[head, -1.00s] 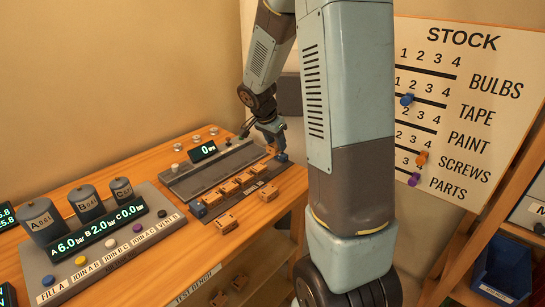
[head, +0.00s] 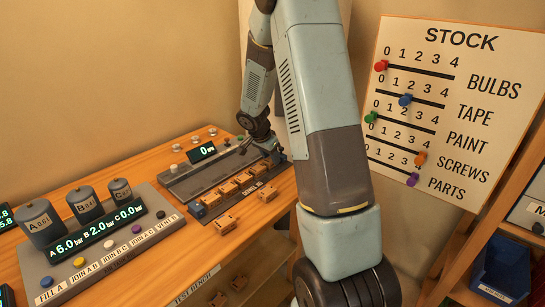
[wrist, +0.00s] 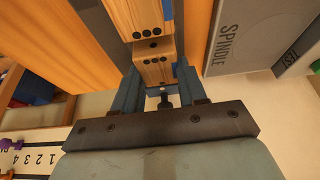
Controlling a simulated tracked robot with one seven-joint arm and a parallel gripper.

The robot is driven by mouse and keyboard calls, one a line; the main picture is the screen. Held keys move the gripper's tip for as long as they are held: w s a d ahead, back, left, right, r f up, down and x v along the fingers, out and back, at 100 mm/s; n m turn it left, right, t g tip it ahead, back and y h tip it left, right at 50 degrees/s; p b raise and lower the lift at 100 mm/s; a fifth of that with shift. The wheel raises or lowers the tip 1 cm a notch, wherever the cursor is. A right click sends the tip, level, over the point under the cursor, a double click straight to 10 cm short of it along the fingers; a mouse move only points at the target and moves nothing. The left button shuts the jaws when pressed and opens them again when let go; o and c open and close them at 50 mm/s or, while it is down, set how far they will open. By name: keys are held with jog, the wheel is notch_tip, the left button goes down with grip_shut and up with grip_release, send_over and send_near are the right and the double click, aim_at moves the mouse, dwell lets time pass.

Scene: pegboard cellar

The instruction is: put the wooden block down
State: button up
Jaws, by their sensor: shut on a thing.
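My gripper (head: 271,153) is at the far right end of a row of wooden blocks (head: 229,187) on a dark rack on the bench. In the wrist view my gripper (wrist: 158,78) is shut on a wooden block (wrist: 153,70), with a grey-blue finger on each side. The held block is pale orange wood with dark round dots on its face. Another wooden block (wrist: 151,46) lies right beyond it, in line with it. In the head view the held block is mostly hidden by the gripper. I cannot tell whether it touches the rack.
A loose wooden block (head: 227,223) lies on the bench in front of the row. A grey spindle panel (head: 205,163) stands behind the row. A panel with grey tanks (head: 40,218) is at left. A stock board (head: 450,110) hangs at right.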

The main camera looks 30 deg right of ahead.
jog(key=shift+f, duration=0.1)
jog(key=o, duration=1.1)
jog(key=v, duration=1.3)
jog(key=s+a+r+n+t+y, duration=0.1)
jog(key=s+a+r+n, duration=0.15)
jog(key=s+r, duration=0.4)
jog(key=s+a+r+n+t, duration=0.1)
jog(key=s+a+r+n, duration=0.15)
jog(key=s+r, duration=0.35)
jog(key=s+a+r+n+t+y, duration=0.1)
jog(key=s+n, duration=0.3)
jog(key=s, duration=0.5)
jog(key=s+a+r+n+t+y, duration=0.1)
jog(key=s+a+r+n+y, duration=0.1)
jog(key=s, duration=0.7)
jog(key=shift+a+r+n, duration=0.25)
jog(key=shift+a+n, duration=0.45)
jog(key=shift+n, duration=0.5)
jog(key=shift+s, duration=0.1)
